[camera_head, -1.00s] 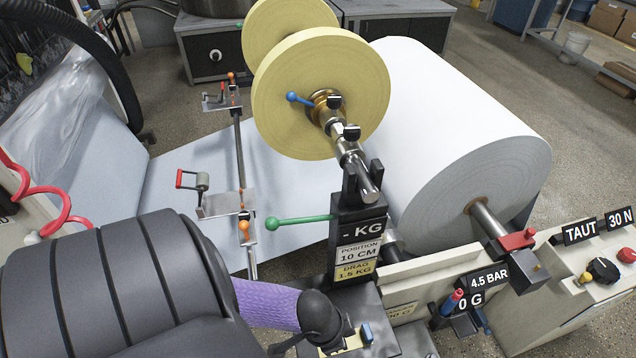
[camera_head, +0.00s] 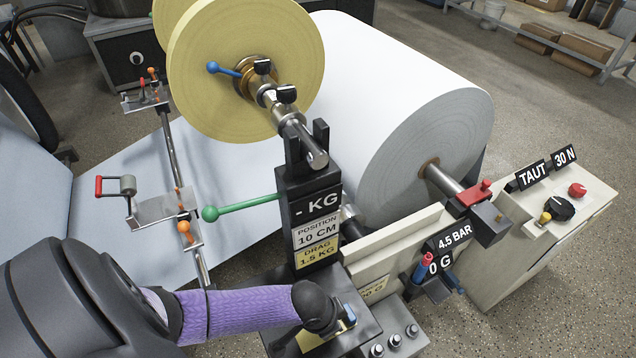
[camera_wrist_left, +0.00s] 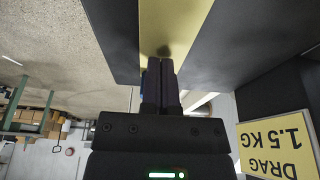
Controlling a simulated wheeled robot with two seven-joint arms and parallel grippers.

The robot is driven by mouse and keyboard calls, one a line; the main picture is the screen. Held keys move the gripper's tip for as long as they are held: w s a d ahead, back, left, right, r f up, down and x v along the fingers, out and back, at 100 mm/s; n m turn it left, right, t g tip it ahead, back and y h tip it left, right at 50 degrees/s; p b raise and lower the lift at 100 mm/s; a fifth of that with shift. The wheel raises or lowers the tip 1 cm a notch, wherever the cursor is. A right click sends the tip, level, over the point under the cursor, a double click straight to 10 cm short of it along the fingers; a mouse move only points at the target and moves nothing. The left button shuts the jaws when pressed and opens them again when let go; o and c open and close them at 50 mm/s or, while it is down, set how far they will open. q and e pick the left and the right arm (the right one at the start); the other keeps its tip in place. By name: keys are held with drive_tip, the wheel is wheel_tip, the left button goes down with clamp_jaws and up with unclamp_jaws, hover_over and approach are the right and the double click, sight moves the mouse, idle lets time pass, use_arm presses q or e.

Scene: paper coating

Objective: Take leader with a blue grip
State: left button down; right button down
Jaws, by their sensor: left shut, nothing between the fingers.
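A small blue piece (camera_head: 349,313) sits by a yellow plate on the dark block below the post in the head view; I cannot tell for sure that it is the leader's blue grip. My left gripper is mostly hidden behind my own purple-sleeved arm and dark wrist there. In the left wrist view my left gripper (camera_wrist_left: 161,70) is shut and empty, its fingertips over or against a yellow strip (camera_wrist_left: 173,28) between dark faces. My right gripper is not in view.
A post with KG, position and drag labels (camera_head: 315,220) stands close beyond the wrist, with a green lever (camera_head: 240,206). A yellow roll (camera_head: 215,100) with a blue lever (camera_head: 222,69) is above. A large white roll (camera_head: 440,130) and control box (camera_head: 550,230) are right.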

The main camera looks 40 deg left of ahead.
sight(367, 308)
use_arm(q)
drive_tip(key=shift+w, duration=0.2)
drive_tip(key=w+d, duration=0.1)
drive_tip(key=w, duration=0.1)
drive_tip(key=w+d+b, duration=0.1)
drive_tip(key=w, duration=0.3)
drive_tip(key=shift+w+d+f+b, duration=0.1)
drive_tip(key=shift+w+d+b, duration=0.05)
drive_tip(key=shift+d+b, duration=0.2)
drive_tip(key=shift+w+d, duration=0.25)
drive_tip(key=shift+w, duration=0.25)
drive_tip(key=shift+s, duration=0.1)
